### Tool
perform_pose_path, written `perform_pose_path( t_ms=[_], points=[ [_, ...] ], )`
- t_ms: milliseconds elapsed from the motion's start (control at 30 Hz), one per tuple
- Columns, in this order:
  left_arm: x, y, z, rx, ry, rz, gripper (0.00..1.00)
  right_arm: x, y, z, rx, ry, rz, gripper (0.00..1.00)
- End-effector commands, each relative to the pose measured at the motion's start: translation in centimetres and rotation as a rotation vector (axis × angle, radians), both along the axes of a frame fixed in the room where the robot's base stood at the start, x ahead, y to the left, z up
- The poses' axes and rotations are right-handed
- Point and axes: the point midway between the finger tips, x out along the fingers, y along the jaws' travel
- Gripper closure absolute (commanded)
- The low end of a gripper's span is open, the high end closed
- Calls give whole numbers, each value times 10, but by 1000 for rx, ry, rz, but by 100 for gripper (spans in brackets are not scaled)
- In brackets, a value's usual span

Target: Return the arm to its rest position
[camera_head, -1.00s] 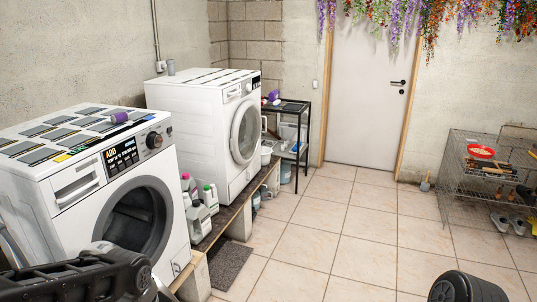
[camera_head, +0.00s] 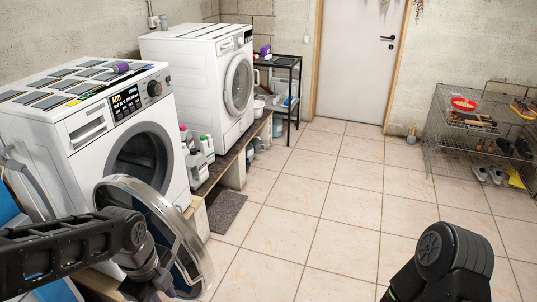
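My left arm (camera_head: 75,248) reaches in from the lower left, in front of the near white washing machine (camera_head: 75,140). It bends down at the wrist beside the machine's open round glass door (camera_head: 185,235). The end of this arm is dark and partly cut off by the bottom edge, so its fingers cannot be made out. I cannot tell whether it touches the door. My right arm (camera_head: 445,262) shows as a dark rounded link at the lower right, over the floor. Its gripper is out of view.
A second white washer (camera_head: 190,80) stands behind the first. Bottles (camera_head: 203,150) stand on the plank beside it. A dark mat (camera_head: 222,212) lies on the tiles. A wire rack (camera_head: 440,150) with shoes is at right. The middle floor (camera_head: 335,215) is clear.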

Motion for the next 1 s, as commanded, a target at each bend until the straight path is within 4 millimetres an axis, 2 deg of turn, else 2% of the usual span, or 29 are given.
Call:
perform_pose_path(
  t_ms=[200, 367, 467, 567, 667, 700, 767, 800, 900, 1000],
  points=[
    [26, -14, 1, -100, -96, 261, 75, -1, 0, 0, 0, 2, 1, 64],
    [47, -35, -14, -240, -135, 546, 75, -1, 0, 0, 1, 0, 1, 64],
    [58, -55, -39, -364, -118, 796, 75, -1, 0, -1, 1, 0, 1, 64],
    [61, -80, -88, -510, -36, 1145, 75, 0, 1, -3, 2, -1, 2, 64],
    [44, -104, -154, -615, 97, 1543, 75, 0, 1, -6, 3, -2, 2, 64],
    [32, -112, -180, -628, 149, 1679, 75, 0, 1, -7, 3, -2, 2, 64],
    [6, -120, -217, -617, 219, 1849, 75, 0, 1, -9, 4, -4, 2, 64],
    [-14, -125, -239, -592, 259, 1936, 75, 0, 1, -10, 4, -4, 2, 64],
    [-64, -135, -280, -497, 335, 2023, 75, 0, 1, -11, 4, -4, 3, 64],
    [-105, -143, -303, -399, 400, 2033, 75, 0, 2, -12, 4, -5, 3, 64]
  ],
)
